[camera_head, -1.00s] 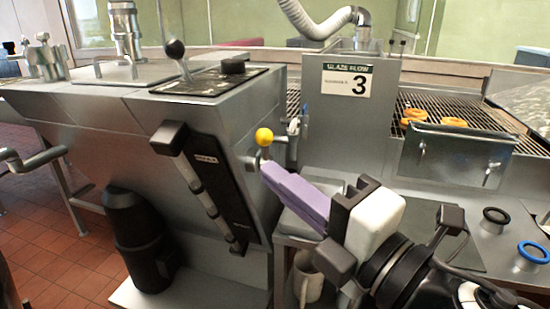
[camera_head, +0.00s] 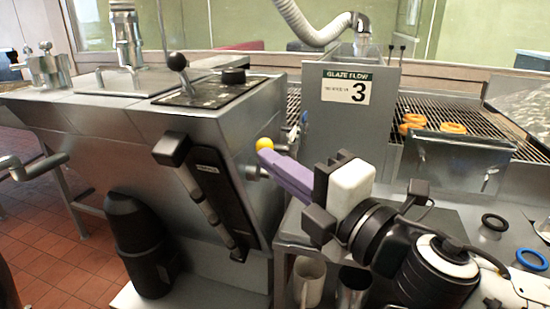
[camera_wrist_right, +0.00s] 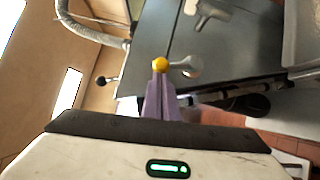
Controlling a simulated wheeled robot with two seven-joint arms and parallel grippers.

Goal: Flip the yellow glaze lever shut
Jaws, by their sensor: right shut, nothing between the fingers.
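The yellow glaze lever shows as a yellow ball knob (camera_head: 264,144) on the right side of the steel machine (camera_head: 224,125). My right gripper (camera_head: 262,157), with purple fingers, is shut and empty. Its tips are right at the knob, just below it in the head view; I cannot tell whether they touch. In the right wrist view the yellow knob (camera_wrist_right: 160,65) sits just beyond the tips of the shut fingers (camera_wrist_right: 160,78). The lever's stem is mostly hidden behind the fingers. My left gripper is not in view.
A steel box labelled Glaze Flow 3 (camera_head: 345,110) stands behind my right gripper. Cups (camera_head: 308,280) stand below my right arm. A black-knobbed lever (camera_head: 178,62) is on the machine top.

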